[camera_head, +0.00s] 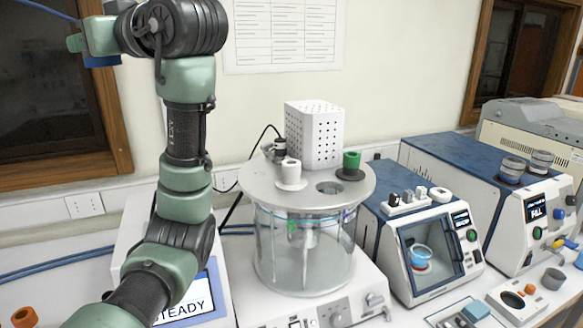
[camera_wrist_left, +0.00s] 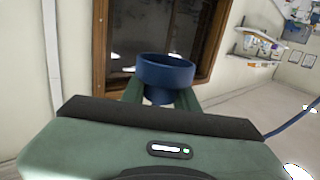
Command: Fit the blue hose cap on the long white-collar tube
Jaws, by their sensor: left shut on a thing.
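The blue hose cap (camera_wrist_left: 166,75) is a short dark blue ring. It sits between the green fingers of my left gripper (camera_wrist_left: 160,98), which are shut on it. In the head view my left gripper (camera_head: 88,42) is raised at the upper left, in front of the dark window, with a bit of the blue cap (camera_head: 101,61) below it. The white-collar tube (camera_head: 290,173) stands in the round lid of the glass vessel, far right of and below the cap. Its lower part is hard to make out through the glass. My right gripper is not in view.
A green-topped piece with a dark collar (camera_head: 351,164) stands on the grey lid (camera_head: 262,182), near an open hole. A white perforated box (camera_head: 315,135) rises behind. Blue-topped instruments (camera_head: 440,160) fill the right. Blue hose (camera_head: 60,266) runs at the left.

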